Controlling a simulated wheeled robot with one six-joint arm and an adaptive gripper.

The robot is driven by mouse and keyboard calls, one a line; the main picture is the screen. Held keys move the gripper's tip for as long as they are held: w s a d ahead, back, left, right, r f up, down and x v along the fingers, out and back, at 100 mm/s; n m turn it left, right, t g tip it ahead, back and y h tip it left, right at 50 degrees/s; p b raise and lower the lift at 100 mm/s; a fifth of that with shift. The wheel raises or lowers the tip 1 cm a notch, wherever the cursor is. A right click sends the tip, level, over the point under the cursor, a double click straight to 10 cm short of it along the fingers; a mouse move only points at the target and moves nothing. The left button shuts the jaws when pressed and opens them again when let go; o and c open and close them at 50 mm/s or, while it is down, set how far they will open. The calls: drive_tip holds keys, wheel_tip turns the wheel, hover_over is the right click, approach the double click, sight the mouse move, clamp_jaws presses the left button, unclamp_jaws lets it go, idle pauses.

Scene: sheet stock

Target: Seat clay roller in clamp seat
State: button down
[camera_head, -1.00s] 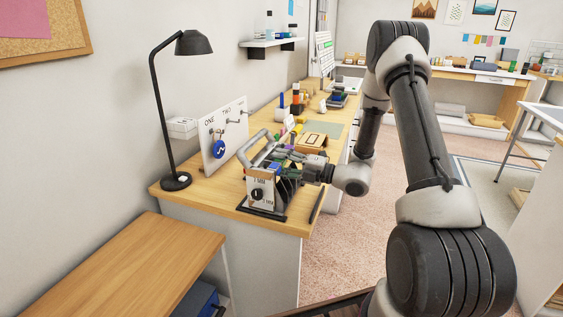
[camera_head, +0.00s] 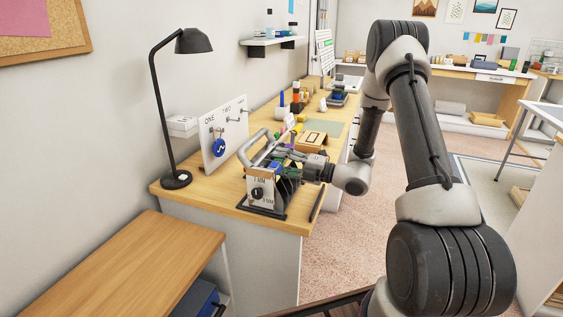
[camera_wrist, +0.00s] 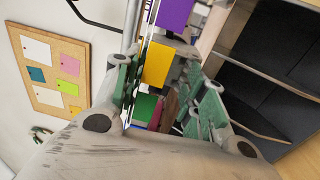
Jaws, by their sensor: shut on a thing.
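The clay roller (camera_head: 260,190) appears to be the pale-sided machine with a black knob and thickness marks, near the front end of the long bench. A bent grey bar rises behind it. A dark frame (camera_head: 250,210), which looks like the clamp seat, lies on the bench under it. The roller looks upright over the frame; whether it touches is too small to tell. My gripper (camera_head: 290,168) reaches in from the right and is shut at the roller's upper part. In the wrist view the green-padded fingers (camera_wrist: 168,100) show, but the gripped part is hard to make out.
A black desk lamp (camera_head: 176,180) and a white hook board (camera_head: 222,135) stand left of the roller. A wooden box (camera_head: 311,141) and several small items lie farther back. A lower wooden table (camera_head: 140,265) is in front. The wrist view shows a pinboard (camera_wrist: 50,75).

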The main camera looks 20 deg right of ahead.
drive_tip(key=shift+r, duration=0.1)
drive_tip(key=c, duration=0.8)
unclamp_jaws()
drive_tip(key=shift+o, duration=0.2)
drive_tip(key=o, duration=0.3)
drive_tip(key=shift+f, duration=0.2)
drive_tip(key=shift+o, duration=1.3)
drive_tip(key=shift+s+d+r, duration=0.1)
drive_tip(key=v, duration=0.8)
drive_tip(key=shift+s+d+r, duration=0.25)
drive_tip(key=shift+d, duration=0.05)
